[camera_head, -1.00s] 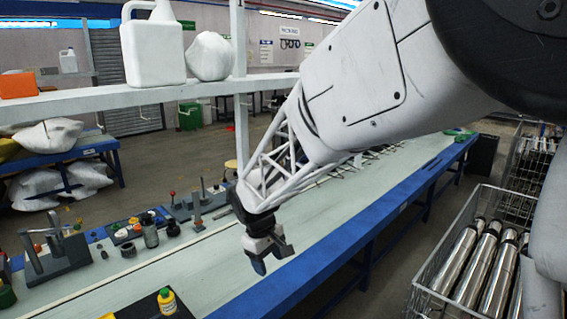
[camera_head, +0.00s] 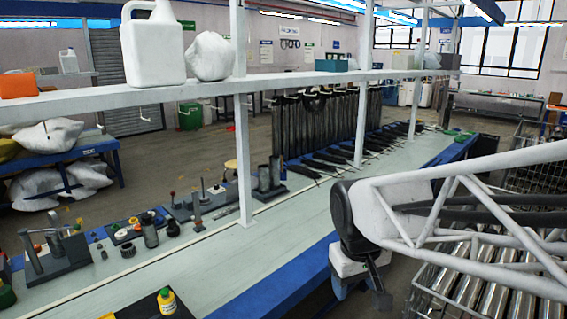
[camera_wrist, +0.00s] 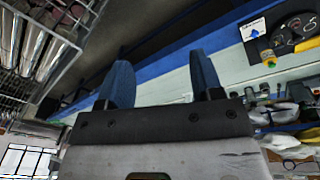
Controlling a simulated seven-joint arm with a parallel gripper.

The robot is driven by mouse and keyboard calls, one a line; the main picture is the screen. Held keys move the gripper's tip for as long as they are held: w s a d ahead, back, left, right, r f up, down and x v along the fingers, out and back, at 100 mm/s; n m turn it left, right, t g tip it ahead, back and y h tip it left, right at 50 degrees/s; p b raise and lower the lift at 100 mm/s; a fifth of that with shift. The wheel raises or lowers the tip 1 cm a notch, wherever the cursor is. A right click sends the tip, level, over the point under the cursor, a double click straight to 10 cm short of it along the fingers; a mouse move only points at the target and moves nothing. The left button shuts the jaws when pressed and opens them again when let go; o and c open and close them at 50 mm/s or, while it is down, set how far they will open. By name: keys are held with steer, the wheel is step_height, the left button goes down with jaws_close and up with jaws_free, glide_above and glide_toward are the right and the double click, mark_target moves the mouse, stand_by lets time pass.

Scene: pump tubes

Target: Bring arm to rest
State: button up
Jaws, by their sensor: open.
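My gripper (camera_head: 362,290) hangs beyond the front edge of the long workbench (camera_head: 290,235) in the head view, between the bench and the wire basket of metal tubes. In the wrist view my gripper (camera_wrist: 163,82) shows two blue fingertips set wide apart with nothing between them. The lattice part of my arm reaches in from the right in the head view and covers part of the basket.
A wire basket (camera_head: 420,305) of shiny metal tubes (camera_head: 495,290) stands at the right. A yellow bottle (camera_head: 167,301), tool stands and dark hanging tubes (camera_head: 335,120) line the bench. A white shelf (camera_head: 300,83) with a jug (camera_head: 153,50) crosses above. The bench middle is clear.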

steer(key=s+d+m+t, duration=0.1)
steer(key=s+d+m, duration=0.2)
steer(key=s, duration=0.8)
steer(key=shift+s+d, duration=0.25)
steer(key=shift+d, duration=0.75)
steer(key=shift+o, duration=0.3)
steer(key=shift+w, duration=0.1)
